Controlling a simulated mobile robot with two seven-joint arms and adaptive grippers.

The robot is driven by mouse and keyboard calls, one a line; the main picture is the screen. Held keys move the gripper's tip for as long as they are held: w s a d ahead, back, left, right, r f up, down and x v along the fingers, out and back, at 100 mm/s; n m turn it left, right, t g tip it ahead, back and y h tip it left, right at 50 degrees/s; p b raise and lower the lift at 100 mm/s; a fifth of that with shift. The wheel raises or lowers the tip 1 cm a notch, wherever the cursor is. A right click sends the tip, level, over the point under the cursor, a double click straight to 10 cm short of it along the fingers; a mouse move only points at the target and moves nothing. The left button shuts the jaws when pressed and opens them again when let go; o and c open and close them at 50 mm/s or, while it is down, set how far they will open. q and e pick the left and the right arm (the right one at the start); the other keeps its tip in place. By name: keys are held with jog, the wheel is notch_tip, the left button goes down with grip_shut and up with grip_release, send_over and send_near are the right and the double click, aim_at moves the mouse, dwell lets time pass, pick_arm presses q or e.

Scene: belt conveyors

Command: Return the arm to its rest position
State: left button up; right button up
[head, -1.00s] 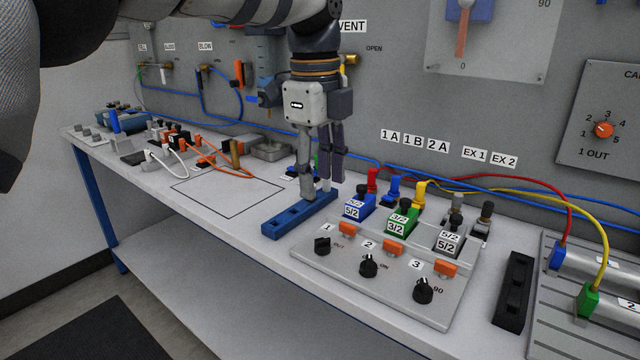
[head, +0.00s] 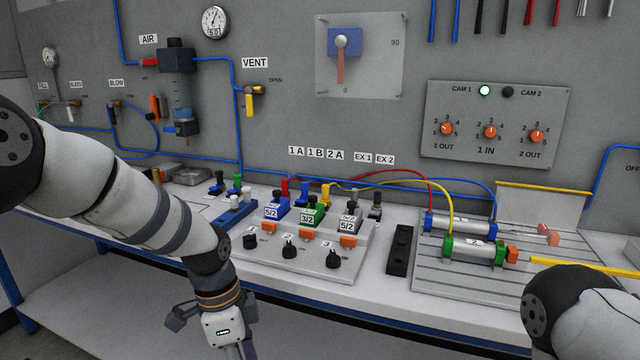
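My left arm comes in from the left and hangs in front of the bench. My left gripper (head: 238,352) points down at the bottom edge of the picture. Its fingertips are cut off by the frame, so its opening cannot be made out. My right arm (head: 585,318) shows only as a pale rounded link at the lower right; its gripper is out of the picture.
The bench holds a blue block (head: 232,214), a valve panel (head: 300,262) with black knobs, a black holder (head: 399,249) and a grooved plate (head: 465,288) with two cylinders. The wall behind carries gauges, tubes and a dial box (head: 495,122). Open space lies before the bench.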

pick_arm(q)
jog(key=s+a+f+n, duration=0.1)
jog(key=s+f+n, duration=0.4)
jog(key=s+f, duration=0.75)
jog(key=s+a+f+n, duration=0.1)
jog(key=s+a+n, duration=0.1)
jog(key=s, duration=0.6)
jog(key=s+a+f+n+g+y, duration=0.1)
jog(key=s+a+n, duration=0.2)
jog(key=s+n, duration=0.2)
jog(key=s+a+f+n, duration=0.2)
jog(key=s+a+n, duration=0.1)
jog(key=s, duration=0.9)
jog(key=shift+a+n, duration=0.25)
jog(key=shift+n, duration=0.25)
